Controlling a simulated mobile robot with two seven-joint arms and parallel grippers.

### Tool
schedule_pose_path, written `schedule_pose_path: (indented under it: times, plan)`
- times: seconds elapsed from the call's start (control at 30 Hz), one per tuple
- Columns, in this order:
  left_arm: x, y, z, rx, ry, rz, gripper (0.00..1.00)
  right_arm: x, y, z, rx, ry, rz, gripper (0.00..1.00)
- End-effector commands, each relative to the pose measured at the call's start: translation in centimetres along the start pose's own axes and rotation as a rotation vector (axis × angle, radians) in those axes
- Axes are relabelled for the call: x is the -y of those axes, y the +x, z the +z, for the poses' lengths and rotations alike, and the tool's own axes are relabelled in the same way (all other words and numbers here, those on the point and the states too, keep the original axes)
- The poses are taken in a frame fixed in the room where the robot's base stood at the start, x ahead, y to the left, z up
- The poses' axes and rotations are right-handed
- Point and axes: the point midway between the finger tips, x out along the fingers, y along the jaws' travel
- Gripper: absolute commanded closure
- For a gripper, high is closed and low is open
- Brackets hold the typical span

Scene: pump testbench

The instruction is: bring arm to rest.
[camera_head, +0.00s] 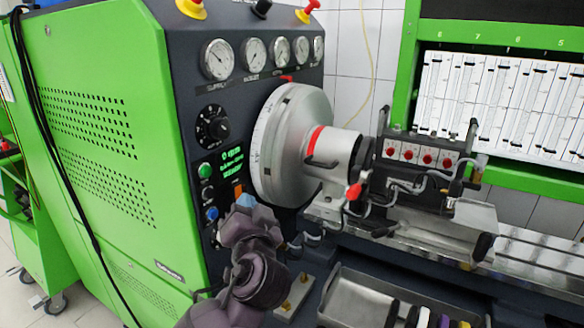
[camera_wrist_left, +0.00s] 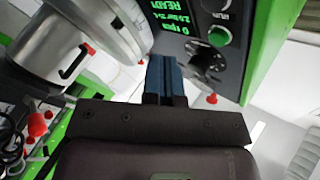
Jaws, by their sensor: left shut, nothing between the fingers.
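My left gripper (camera_head: 245,200) is in front of the machine's dark control panel, just below and right of the green READY display (camera_head: 232,165). Its blue fingertips are closed together with nothing between them, as the left wrist view also shows (camera_wrist_left: 165,75). In that view the display (camera_wrist_left: 180,15), the green button (camera_wrist_left: 219,37) and the black knob (camera_wrist_left: 207,62) lie beyond the fingers. I cannot tell whether the fingertips touch the panel. My right gripper is not in view.
The green machine cabinet (camera_head: 90,120) stands left of my left arm. The silver flywheel (camera_head: 290,140) sits close to the right. A metal tray (camera_head: 350,290) with several tools lies lower right. A green trolley (camera_head: 45,240) stands at far left.

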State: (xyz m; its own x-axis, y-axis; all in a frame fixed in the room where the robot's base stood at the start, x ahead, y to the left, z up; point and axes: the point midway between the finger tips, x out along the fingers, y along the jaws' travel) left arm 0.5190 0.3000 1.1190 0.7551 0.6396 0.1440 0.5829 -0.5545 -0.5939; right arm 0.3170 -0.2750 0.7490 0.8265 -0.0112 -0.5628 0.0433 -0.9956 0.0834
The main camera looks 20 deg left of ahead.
Motion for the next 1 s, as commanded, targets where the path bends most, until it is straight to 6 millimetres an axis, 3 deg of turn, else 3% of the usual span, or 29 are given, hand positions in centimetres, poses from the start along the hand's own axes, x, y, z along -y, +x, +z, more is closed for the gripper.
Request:
schedule_pose_path:
  times: [0.17,0.27,0.37,0.5,0.7,0.8,1.0]
  plan:
    - [-0.1,-0.1,0.3,0.008,0.001,0.006,1.00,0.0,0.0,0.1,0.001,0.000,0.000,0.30]
    - [-0.6,-0.6,2.5,0.067,0.004,0.056,1.00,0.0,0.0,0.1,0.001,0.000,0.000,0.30]
    - [-1.6,-2.1,6.6,0.182,0.008,0.154,1.00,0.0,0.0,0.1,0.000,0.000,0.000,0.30]
    - [-2.9,-5.8,13.6,0.397,0.011,0.336,1.00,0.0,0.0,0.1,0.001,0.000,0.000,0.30]
    - [-3.3,-13.1,21.6,0.688,0.011,0.591,1.00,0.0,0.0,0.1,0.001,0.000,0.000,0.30]
    - [-3.1,-16.4,24.1,0.799,0.006,0.693,1.00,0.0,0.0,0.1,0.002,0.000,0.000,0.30]
    - [-2.3,-21.6,26.8,0.953,-0.007,0.844,1.00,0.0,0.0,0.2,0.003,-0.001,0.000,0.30]
